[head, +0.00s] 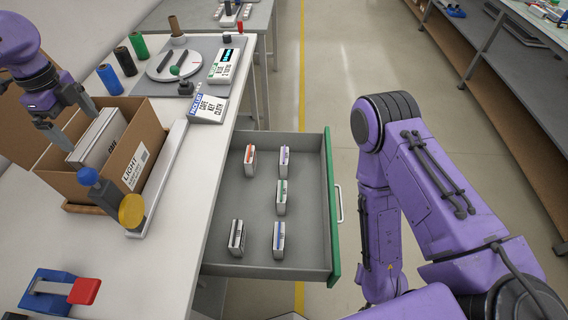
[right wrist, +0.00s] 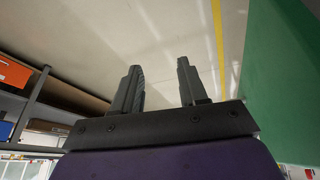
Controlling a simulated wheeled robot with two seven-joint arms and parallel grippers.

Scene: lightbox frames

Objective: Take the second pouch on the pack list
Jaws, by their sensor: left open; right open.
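The pack list card (head: 207,108) stands on the bench; its second line appears to read KEY. An open grey drawer (head: 262,266) with a green front holds several small upright pouches. An orange-topped pouch (head: 250,160) and a violet-topped pouch (head: 284,160) are at the back. A green-marked pouch (head: 281,197) is at middle right. A black-topped pouch (head: 236,237) and a blue-topped pouch (head: 279,238) are in front. Their labels are too small to read. My left gripper (head: 80,127) is open at the carton. My right gripper (right wrist: 158,67) is open and empty.
The cardboard carton (head: 141,155) on the bench holds light panels. A round turntable (head: 174,65) is farther back. The right wrist view shows the green drawer front (right wrist: 285,80) and shelving (right wrist: 35,105).

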